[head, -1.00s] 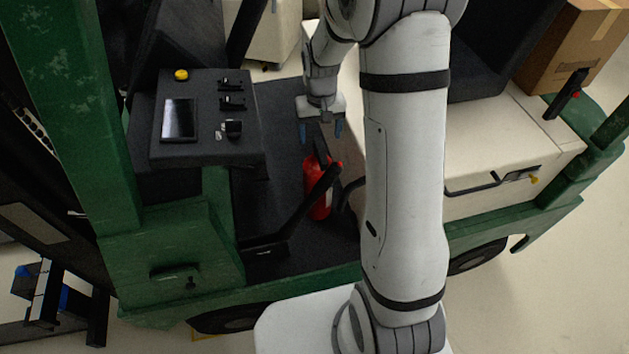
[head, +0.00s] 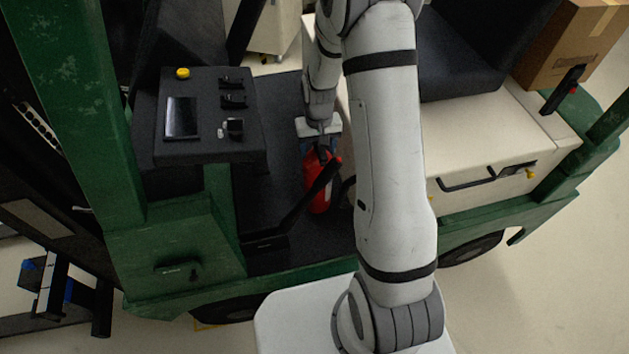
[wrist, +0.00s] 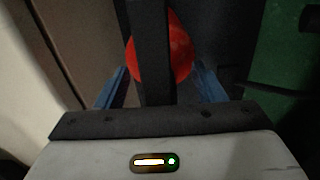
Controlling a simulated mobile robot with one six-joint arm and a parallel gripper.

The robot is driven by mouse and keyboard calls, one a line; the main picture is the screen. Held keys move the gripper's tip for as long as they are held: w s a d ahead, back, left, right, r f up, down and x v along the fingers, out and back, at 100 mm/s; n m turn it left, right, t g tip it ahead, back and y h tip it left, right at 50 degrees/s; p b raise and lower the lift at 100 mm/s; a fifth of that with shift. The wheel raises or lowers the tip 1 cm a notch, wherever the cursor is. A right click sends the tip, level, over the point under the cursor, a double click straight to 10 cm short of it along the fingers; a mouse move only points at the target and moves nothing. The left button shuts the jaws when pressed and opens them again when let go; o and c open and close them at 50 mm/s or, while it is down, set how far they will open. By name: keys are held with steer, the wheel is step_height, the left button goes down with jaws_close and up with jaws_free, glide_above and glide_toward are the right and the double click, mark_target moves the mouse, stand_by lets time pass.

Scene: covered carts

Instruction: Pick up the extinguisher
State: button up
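The red extinguisher (head: 319,192) stands on the dark floor of the green cart in the head view, partly hidden by a black lever in front of it. In the wrist view its red body (wrist: 179,50) shows behind a dark bar, which is the extinguisher's black top part as far as I can tell. My gripper (head: 319,148) is at the top of the extinguisher in the head view. In the wrist view its blue fingers (wrist: 160,85) are apart, one on each side of the dark part, with gaps showing.
A control console (head: 205,115) with a screen and a yellow button stands left of the extinguisher. The cream seat base (head: 480,150) is close on the right. A black lever (head: 300,205) slants in front. A cardboard box (head: 568,45) sits at the far right.

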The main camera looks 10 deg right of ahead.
jaws_close()
stand_by(0.5)
steer(key=shift+r, duration=0.1)
